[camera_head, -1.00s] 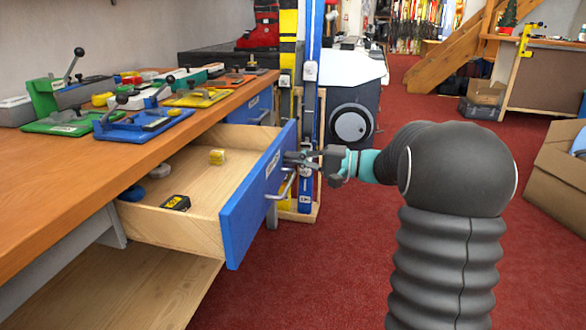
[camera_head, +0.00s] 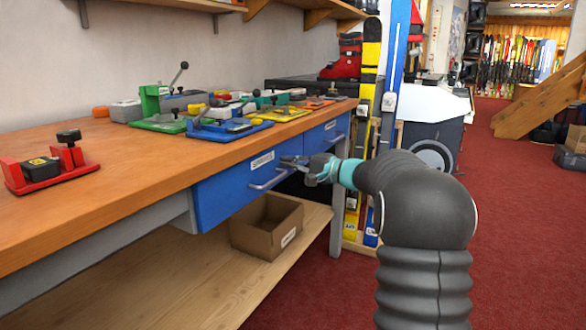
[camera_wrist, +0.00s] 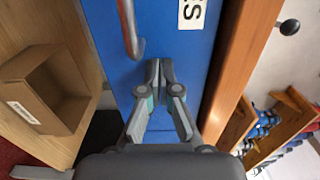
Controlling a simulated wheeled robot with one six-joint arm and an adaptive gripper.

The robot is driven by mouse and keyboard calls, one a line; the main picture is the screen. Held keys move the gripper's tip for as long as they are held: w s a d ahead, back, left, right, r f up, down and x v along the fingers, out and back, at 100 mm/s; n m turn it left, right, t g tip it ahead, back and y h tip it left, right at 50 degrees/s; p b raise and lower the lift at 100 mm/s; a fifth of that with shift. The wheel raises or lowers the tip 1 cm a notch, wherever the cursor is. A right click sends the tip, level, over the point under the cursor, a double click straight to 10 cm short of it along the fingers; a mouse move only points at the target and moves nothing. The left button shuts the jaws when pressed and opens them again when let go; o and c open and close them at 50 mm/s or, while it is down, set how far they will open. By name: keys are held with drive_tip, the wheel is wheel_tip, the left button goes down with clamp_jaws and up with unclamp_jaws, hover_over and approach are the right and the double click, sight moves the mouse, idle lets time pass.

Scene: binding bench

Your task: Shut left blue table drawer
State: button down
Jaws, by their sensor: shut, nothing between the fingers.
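The left blue drawer (camera_head: 228,194) is in under the wooden bench top, and none of its inside shows in the head view. Its front has a white label and a metal bar handle (camera_head: 268,183). The blue front also fills the middle of the wrist view (camera_wrist: 178,110), with the handle (camera_wrist: 129,28) left of my fingers. My gripper (camera_head: 291,161) is at the right part of this front, beside the handle and not around it. Its fingers (camera_wrist: 159,68) are shut and empty, with tips at or very near the blue face; contact cannot be told for sure.
The right blue drawer (camera_head: 322,136) is in, just beyond my gripper. An open cardboard box (camera_head: 264,228) stands on the lower shelf (camera_head: 190,285). Coloured binding jigs and a red one (camera_head: 52,166) stand on the bench top.

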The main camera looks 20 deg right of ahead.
drive_tip(key=shift+w+a+r, duration=0.15)
drive_tip(key=shift+a+r, duration=0.05)
drive_tip(key=shift+a, duration=0.05)
idle(0.3)
drive_tip(key=b+v, duration=0.1)
drive_tip(key=v, duration=1.3)
drive_tip(key=shift+d, duration=0.15)
